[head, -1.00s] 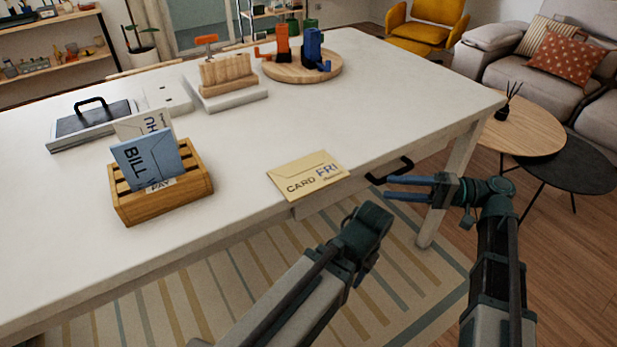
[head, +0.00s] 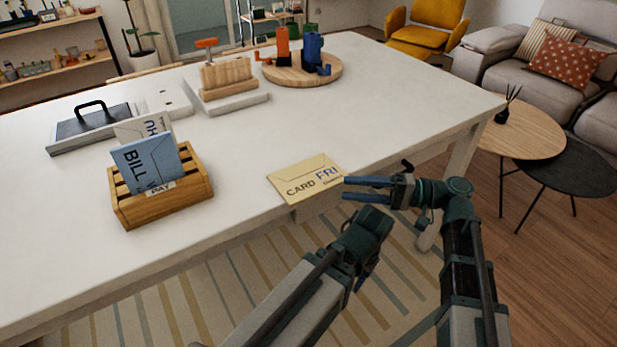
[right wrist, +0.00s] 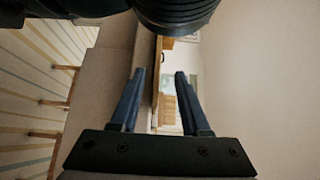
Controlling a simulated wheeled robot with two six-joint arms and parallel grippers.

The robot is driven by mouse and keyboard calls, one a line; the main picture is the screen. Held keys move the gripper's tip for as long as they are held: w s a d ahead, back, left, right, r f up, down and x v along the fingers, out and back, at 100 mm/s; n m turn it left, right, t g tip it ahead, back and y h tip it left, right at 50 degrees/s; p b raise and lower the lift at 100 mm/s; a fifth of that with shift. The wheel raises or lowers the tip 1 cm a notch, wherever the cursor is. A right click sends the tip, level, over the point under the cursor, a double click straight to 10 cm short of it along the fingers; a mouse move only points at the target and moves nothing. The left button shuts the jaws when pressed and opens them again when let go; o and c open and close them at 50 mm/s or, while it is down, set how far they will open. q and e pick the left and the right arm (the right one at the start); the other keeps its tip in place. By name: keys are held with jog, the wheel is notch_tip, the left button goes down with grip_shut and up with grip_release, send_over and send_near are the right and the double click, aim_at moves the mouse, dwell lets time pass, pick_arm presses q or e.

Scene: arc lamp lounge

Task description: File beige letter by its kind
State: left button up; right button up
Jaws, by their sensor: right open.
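The beige letter (head: 303,181), printed "CARD" and "FRI", lies flat at the white table's front edge in the head view. My right gripper (head: 345,188) is open and empty. Its two blue fingers point left, with their tips close to the letter's right side; I cannot tell if they touch it. The fingers also show apart in the right wrist view (right wrist: 158,75). A slatted wooden rack (head: 165,205) with a "PAY" label holds a blue "BILL" envelope (head: 143,163) and a whitish envelope (head: 140,127) behind it. My left gripper (head: 366,238) is below the table edge, fingers mostly hidden.
A dark handled tray (head: 90,128) lies behind the rack. A wooden block stand (head: 228,78) and a round board (head: 333,75) with orange and blue items stand at the back. The white table (head: 400,100) is clear between them and the letter.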

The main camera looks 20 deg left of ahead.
aim_at(331, 188)
jog(key=x, duration=0.4)
jog(key=shift+a+f, duration=0.2)
jog(key=shift+a, duration=0.1)
grip_shut()
